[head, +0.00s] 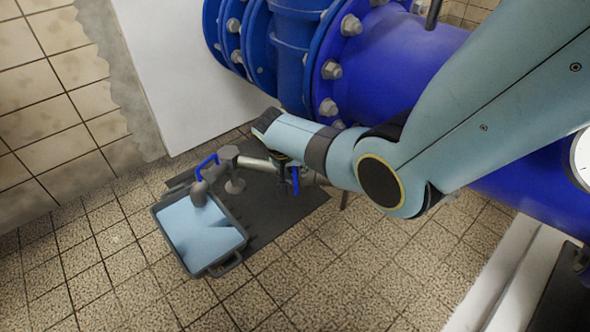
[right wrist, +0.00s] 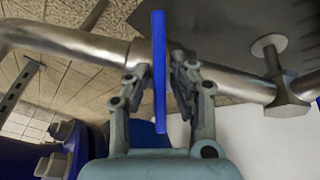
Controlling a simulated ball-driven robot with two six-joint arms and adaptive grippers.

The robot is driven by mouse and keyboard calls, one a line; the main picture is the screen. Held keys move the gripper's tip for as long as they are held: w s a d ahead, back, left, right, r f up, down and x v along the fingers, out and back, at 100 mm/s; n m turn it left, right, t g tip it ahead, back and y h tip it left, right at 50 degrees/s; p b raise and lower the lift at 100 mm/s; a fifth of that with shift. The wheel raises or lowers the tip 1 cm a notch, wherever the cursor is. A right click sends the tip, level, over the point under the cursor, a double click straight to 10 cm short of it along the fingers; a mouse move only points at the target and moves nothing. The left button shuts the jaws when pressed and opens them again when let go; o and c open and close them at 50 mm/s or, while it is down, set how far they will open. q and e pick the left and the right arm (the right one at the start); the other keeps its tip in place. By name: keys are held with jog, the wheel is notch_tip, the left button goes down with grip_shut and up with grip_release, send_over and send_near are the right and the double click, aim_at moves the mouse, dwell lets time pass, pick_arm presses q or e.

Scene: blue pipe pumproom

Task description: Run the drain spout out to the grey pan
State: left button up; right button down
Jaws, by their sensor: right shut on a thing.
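The grey pan (head: 240,238) lies on the tiled floor at lower left in the head view, with pale blue inside it. The drain spout (head: 198,192) is a grey nozzle at the pan's far edge, below a blue curved piece (head: 207,163). A silver pipe (head: 255,163) runs right from the grey joint beside it. My right gripper (head: 288,172) is at this pipe, partly hidden by my forearm. In the right wrist view its fingers (right wrist: 160,85) are shut on an upright blue bar (right wrist: 159,35) in front of the silver pipe (right wrist: 85,42). My left gripper is out of view.
A large blue flanged pipe (head: 390,50) fills the upper right, close to my right arm. A dark mat (head: 270,220) lies under the silver pipe. A tiled wall (head: 45,110) stands at left. The tiled floor (head: 330,285) in front is clear.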

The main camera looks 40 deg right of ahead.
jog(key=c, duration=1.4)
grip_release()
jog(key=shift+o, duration=0.2)
jog(key=v, duration=1.2)
